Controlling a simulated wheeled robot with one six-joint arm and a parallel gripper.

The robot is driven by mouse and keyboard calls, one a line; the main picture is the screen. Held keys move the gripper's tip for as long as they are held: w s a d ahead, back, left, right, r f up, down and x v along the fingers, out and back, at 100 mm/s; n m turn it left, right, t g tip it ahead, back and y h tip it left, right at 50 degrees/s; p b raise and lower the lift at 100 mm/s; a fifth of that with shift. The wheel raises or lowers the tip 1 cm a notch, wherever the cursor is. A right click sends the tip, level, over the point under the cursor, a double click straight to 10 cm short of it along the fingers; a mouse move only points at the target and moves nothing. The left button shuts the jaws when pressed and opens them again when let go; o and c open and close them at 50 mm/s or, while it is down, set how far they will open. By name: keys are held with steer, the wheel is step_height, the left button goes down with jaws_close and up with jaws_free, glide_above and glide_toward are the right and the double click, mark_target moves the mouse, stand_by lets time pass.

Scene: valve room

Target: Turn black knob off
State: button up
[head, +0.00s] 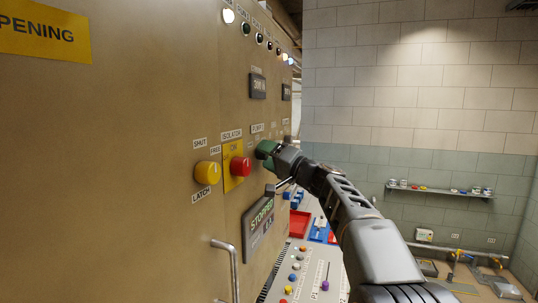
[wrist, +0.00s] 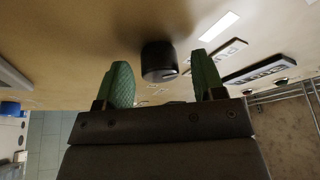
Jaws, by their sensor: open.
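The black knob (wrist: 159,60) shows in the wrist view as a dark round cylinder on the tan panel. My gripper (wrist: 164,75) is open, with one green finger pad on each side of the knob. In the head view my gripper (head: 266,151) is close to the panel (head: 130,150), just right of the red knob, near a small label. There the black knob is hidden by the gripper, and its setting cannot be read.
A red knob (head: 240,166) on a yellow plate and a yellow knob (head: 207,173) sit left of my gripper. A tilted display reading STOPPED (head: 259,222) is below it. A metal handle (head: 230,262) sticks out lower down. A sloped console (head: 305,275) with several coloured buttons is below.

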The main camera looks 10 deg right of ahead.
steer(key=c, duration=0.9)
steer(key=shift+m, duration=0.4)
steer(key=shift+s+r+m+g+h+p, duration=0.1)
steer(key=shift+m+g+h+p, duration=0.15)
steer(key=shift+m+h+p, duration=0.75)
steer(key=shift+w+r+m+g+y+p, duration=0.15)
steer(key=shift+m+p, duration=0.4)
steer(key=shift+m, duration=1.25)
steer(key=shift+s+m+g+h+p, duration=0.25)
steer(key=shift+m+h+p, duration=0.4)
steer(key=shift+m, duration=0.75)
steer(key=shift+w, duration=0.1)
steer(key=shift+f, duration=0.1)
